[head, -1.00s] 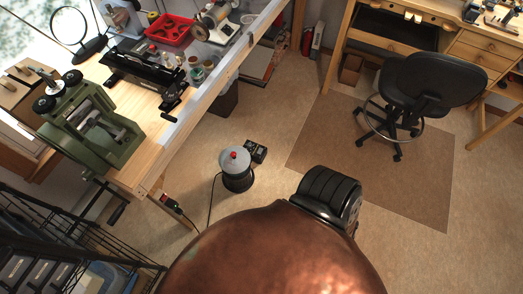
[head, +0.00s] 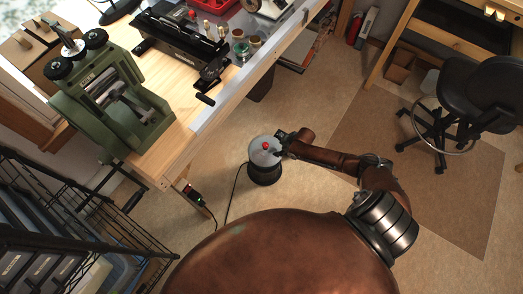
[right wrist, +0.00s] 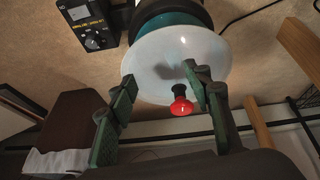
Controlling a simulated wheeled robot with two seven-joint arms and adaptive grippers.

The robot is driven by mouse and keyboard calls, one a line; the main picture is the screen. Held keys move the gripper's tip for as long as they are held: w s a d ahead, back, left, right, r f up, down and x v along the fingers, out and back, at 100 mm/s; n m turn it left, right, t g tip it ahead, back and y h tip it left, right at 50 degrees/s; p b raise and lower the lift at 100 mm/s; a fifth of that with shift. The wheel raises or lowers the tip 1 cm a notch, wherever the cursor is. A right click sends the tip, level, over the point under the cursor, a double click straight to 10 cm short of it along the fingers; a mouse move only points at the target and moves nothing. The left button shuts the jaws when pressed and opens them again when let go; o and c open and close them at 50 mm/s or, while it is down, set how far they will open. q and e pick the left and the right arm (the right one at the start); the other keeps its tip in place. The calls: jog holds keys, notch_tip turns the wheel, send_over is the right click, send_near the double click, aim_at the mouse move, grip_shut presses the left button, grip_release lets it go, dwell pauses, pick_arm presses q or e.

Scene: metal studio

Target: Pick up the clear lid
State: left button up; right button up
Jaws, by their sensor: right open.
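The clear lid (head: 259,152) sits on top of a dark round tumbler pot (head: 264,174) on the floor, with a red knob (head: 265,146) at its middle. In the right wrist view the lid (right wrist: 150,62) is a pale disc, and its red knob (right wrist: 181,106) on a dark stem shows between the fingers. My right gripper (head: 281,146) is at the lid's right side, close to the knob. In the right wrist view the right gripper (right wrist: 165,93) is open, with green-padded fingers on both sides of the knob. Contact cannot be told. My left gripper is not seen.
A black control box (right wrist: 88,24) stands beside the pot. The wooden workbench (head: 180,150) with a green rolling mill (head: 108,98) is at the left. A wire rack (head: 95,225) is at lower left. A black chair (head: 480,95) stands at the right. Floor around the pot is mostly clear.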

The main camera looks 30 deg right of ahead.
aim_at(266, 145)
jog(key=shift+n+g+y, duration=0.6)
jog(key=shift+n+g, duration=0.1)
jog(key=shift+n, duration=0.2)
jog(key=w+a+r+b, duration=0.1)
jog(key=w, duration=0.1)
jog(key=w+a+r+b, duration=0.2)
jog(key=w, duration=0.1)
jog(key=shift+w+a+r+b, duration=0.3)
jog(key=shift+r+b, duration=0.05)
jog(key=shift+b, duration=0.05)
jog(key=shift+a+f, duration=0.15)
jog(key=shift+f, duration=0.25)
jog(key=b+x, duration=0.1)
jog(key=x, duration=0.1)
jog(key=b+x, duration=0.1)
jog(key=x, duration=0.1)
jog(key=shift+s+f, duration=0.1)
jog(key=shift+s, duration=0.15)
jog(key=shift+w+a+f+b, duration=0.1)
jog(key=shift+a+b, duration=0.05)
jog(key=shift+b, duration=0.15)
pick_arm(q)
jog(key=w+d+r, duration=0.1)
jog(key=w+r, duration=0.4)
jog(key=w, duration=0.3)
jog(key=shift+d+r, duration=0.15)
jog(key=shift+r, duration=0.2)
pick_arm(e)
jog(key=shift+c, duration=0.4)
grip_shut()
